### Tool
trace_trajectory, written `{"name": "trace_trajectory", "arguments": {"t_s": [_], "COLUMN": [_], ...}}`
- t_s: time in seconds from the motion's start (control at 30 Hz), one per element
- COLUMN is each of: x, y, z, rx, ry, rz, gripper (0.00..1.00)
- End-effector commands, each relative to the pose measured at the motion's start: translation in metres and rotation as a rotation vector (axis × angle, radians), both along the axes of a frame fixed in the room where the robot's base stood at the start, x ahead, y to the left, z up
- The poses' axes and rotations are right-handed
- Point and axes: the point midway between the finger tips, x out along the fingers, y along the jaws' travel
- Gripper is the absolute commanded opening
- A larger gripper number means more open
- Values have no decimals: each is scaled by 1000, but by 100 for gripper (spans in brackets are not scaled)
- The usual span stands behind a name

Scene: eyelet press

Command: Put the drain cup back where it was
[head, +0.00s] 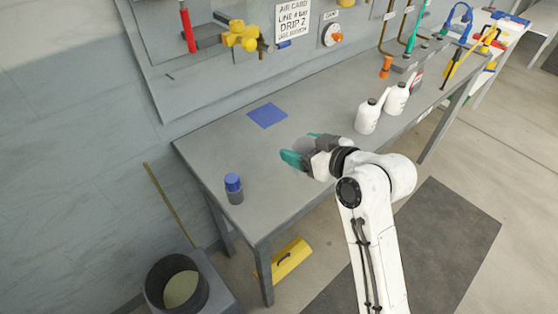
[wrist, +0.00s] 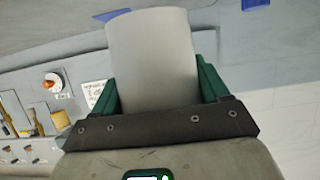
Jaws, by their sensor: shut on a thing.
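My gripper (head: 302,148) has teal fingertips and is above the grey bench, right of a flat blue square (head: 267,115). It is shut on a plain grey-white cylinder, the drain cup (wrist: 152,60), which fills the middle of the wrist view between the two green fingers. In the head view the cup is mostly hidden by the gripper. The cup's height above the bench is hard to tell.
A blue-capped grey jar (head: 234,188) stands near the bench's left front corner. Two white bottles (head: 368,117) stand to the right of my gripper. The bench top (head: 215,150) around the blue square is clear. A yellow toolbox (head: 290,259) is below.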

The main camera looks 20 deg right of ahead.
Motion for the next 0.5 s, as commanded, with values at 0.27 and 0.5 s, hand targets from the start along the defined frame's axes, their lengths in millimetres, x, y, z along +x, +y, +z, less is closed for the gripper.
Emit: {"name": "trace_trajectory", "arguments": {"t_s": [0.27,0.5], "x": [44,58], "y": [22,29], "z": [-42,-63], "rx": [1,0], "ry": [3,1], "rz": [1,0], "gripper": [49,49]}}
